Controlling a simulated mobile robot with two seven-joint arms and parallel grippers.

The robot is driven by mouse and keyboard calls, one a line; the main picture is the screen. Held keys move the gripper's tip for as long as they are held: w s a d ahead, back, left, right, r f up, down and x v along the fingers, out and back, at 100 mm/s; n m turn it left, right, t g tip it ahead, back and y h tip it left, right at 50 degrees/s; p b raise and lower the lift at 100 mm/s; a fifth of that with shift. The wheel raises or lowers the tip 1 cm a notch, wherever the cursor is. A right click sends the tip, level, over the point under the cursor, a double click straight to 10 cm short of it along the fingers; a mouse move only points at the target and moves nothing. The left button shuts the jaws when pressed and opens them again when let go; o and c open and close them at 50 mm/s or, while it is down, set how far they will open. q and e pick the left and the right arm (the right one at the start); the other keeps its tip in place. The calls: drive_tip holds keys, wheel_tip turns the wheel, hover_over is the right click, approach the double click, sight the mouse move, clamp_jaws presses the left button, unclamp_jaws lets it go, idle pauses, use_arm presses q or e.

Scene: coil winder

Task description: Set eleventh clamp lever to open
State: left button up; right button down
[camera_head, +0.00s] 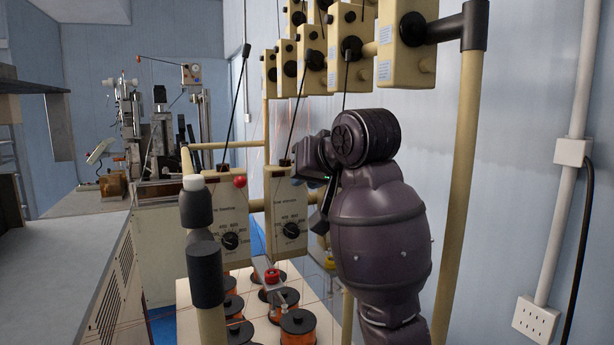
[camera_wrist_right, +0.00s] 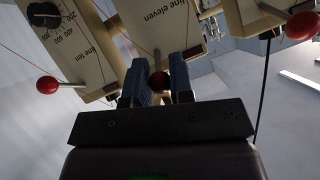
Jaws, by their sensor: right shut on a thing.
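In the right wrist view, a cream box marked "eleven" (camera_wrist_right: 172,28) has a thin clamp lever ending in a dark red ball knob (camera_wrist_right: 161,81). My right gripper (camera_wrist_right: 160,88) is shut on this knob, with a blue-padded finger on each side. In the head view, my dark right arm comes in from the lower right and hides the lever and most of the gripper (camera_head: 318,184). The gripper is at the right side of a cream dial box (camera_head: 288,213). My left gripper is not in view.
Neighbouring levers carry red knobs, at the left (camera_wrist_right: 47,85) and right (camera_wrist_right: 302,27) in the wrist view. Thin wires run around the boxes. In the head view, orange spools (camera_head: 298,328) stand below, and a cream post (camera_head: 462,180) rises right of my arm.

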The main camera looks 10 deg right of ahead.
drive_tip(key=c, duration=1)
unclamp_jaws()
drive_tip(key=v, duration=1)
drive_tip(key=shift+s+r, duration=0.2)
drive_tip(key=shift+s, duration=0.15)
drive_tip(key=shift+d, duration=0.15)
